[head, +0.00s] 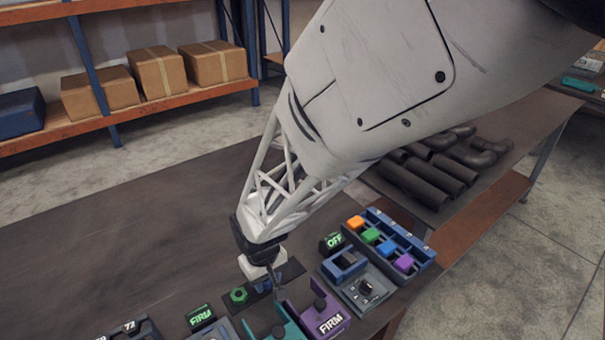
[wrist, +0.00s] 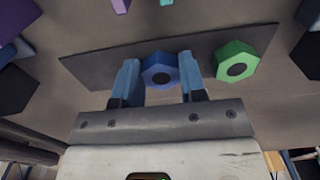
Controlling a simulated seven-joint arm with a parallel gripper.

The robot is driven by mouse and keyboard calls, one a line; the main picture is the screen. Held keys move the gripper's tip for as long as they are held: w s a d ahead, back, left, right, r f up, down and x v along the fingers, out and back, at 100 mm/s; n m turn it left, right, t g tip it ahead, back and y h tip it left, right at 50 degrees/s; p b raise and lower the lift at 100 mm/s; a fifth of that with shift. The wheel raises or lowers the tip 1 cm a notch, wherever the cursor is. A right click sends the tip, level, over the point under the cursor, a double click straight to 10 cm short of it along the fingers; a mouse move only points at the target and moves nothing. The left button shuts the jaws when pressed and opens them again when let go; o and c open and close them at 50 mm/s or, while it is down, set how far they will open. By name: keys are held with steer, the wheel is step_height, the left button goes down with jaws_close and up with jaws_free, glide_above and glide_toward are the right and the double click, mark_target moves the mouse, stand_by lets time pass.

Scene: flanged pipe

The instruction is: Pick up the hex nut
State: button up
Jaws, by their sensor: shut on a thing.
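A blue hex nut (wrist: 160,70) with a dark centre hole sits between the two fingers of my gripper (wrist: 159,80) in the wrist view. My gripper is shut on it. In the head view the gripper (head: 265,274) reaches down over the dark mat (head: 292,270), and the fingers and arm cover much of the blue nut (head: 263,287). Whether the nut touches the mat or is just above it, I cannot tell. A green hex nut (wrist: 236,62) lies beside it on the mat, apart from the fingers; it also shows in the head view (head: 239,296).
A purple fixture (head: 322,318) marked FIRM and a teal one (head: 288,324) stand close in front. To the right are a dial box (head: 366,288) and a blue rack (head: 405,240) with coloured blocks. Dark pipes (head: 425,180) lie behind.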

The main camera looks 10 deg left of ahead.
steer(key=shift+c, duration=0.7)
step_height(320, 180, up, 10)
steer(key=shift+r, duration=0.2)
stand_by(0.7)
steer(key=shift+r, duration=1.3)
steer(key=s+a+f, duration=0.2)
steer(key=s, duration=0.3)
steer(key=s+a+f, duration=0.2)
steer(key=s, duration=0.3)
steer(key=s+a+f, duration=0.2)
steer(key=s, duration=0.3)
steer(key=shift+a+f, duration=0.2)
steer(key=shift+f, duration=0.15)
steer(key=shift+s+a+f, duration=0.1)
steer(key=shift+s+f, duration=0.1)
steer(key=shift+s, duration=0.25)
steer(key=shift+s+a+f, duration=0.1)
steer(key=shift+s+f, duration=0.05)
steer(key=shift+s, duration=0.25)
